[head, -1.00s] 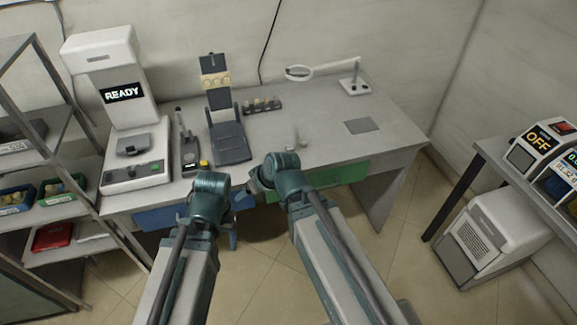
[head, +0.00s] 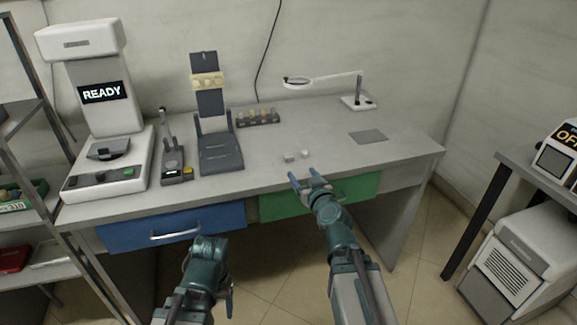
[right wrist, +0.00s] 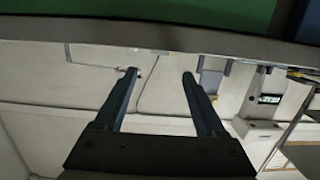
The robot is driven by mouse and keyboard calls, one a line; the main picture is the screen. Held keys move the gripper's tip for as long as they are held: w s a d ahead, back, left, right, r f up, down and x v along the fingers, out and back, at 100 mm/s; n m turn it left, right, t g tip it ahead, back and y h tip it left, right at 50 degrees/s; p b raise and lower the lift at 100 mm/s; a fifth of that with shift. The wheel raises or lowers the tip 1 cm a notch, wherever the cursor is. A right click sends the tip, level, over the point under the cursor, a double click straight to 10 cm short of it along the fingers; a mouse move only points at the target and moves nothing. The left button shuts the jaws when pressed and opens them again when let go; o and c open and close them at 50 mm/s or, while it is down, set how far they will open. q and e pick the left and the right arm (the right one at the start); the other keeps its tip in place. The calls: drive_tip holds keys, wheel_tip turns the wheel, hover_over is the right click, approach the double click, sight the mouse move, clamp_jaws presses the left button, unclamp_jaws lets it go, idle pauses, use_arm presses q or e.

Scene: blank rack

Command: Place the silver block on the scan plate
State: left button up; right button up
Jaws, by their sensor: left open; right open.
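Two small pale silver-grey blocks lie close together on the desk, a left one (head: 290,157) and a right one (head: 304,154); I cannot tell which is the silver block. A READY machine (head: 101,93) at the left end has a dark plate (head: 108,150) on its base; I cannot tell whether this is the scan plate. My right gripper (head: 303,175) is open and empty at the desk's front edge, just short of the blocks; its spread fingers also show in the right wrist view (right wrist: 161,74). My left gripper (head: 229,288) hangs low before the blue drawer, its fingers mostly hidden.
A flat grey square (head: 368,137) lies on the right of the desk. Green (head: 352,195) and blue (head: 190,222) drawers face me.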

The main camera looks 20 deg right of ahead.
sight(290, 157)
drive_tip(key=w, duration=0.2)
drive_tip(key=w+f+b, duration=0.1)
drive_tip(key=w, duration=0.5)
drive_tip(key=shift+w+a+f, duration=0.1)
drive_tip(key=shift+a+f, duration=0.05)
drive_tip(key=shift+a, duration=0.05)
drive_tip(key=shift+w+a+f+b, duration=0.1)
drive_tip(key=shift+w+b, duration=0.1)
drive_tip(key=shift+w, duration=1.2)
drive_tip(key=shift+w+a+f+b, duration=0.1)
drive_tip(key=shift+w+b, duration=0.05)
drive_tip(key=shift+w, duration=1.2)
drive_tip(key=shift+s, duration=0.1)
clamp_jaws()
